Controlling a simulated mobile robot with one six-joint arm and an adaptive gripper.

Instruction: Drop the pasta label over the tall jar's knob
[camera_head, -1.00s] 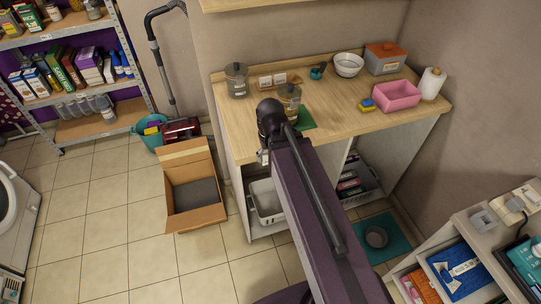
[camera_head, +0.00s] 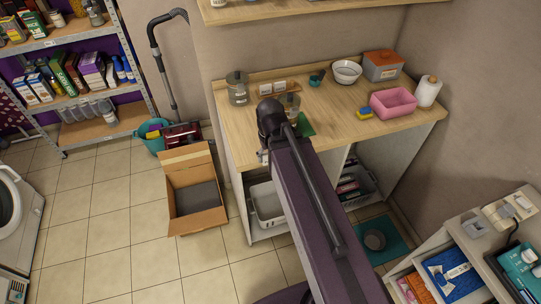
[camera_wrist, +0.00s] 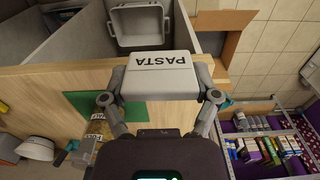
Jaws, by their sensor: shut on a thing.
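My gripper (camera_wrist: 160,88) is shut on the pasta label (camera_wrist: 160,72), a white plate with PASTA in dark letters, upside down in the wrist view. The label's hanging part and any opening are not clear. In the head view my gripper (camera_head: 264,156) is near the counter's front edge, mostly hidden by my arm. A glass jar with a dark lid (camera_head: 238,88) stands at the counter's back left. A second jar (camera_head: 293,102) is partly behind my arm; a jar with yellowish contents (camera_wrist: 96,132) shows beside my left finger in the wrist view. I cannot make out the knobs clearly.
A green mat (camera_head: 306,125) lies by the second jar. Small cards on a wooden stand (camera_head: 272,88), a white bowl (camera_head: 346,71), a pink tub (camera_head: 393,102) and a paper roll (camera_head: 428,88) occupy the counter (camera_head: 345,128). An open cardboard box (camera_head: 193,195) stands on the floor.

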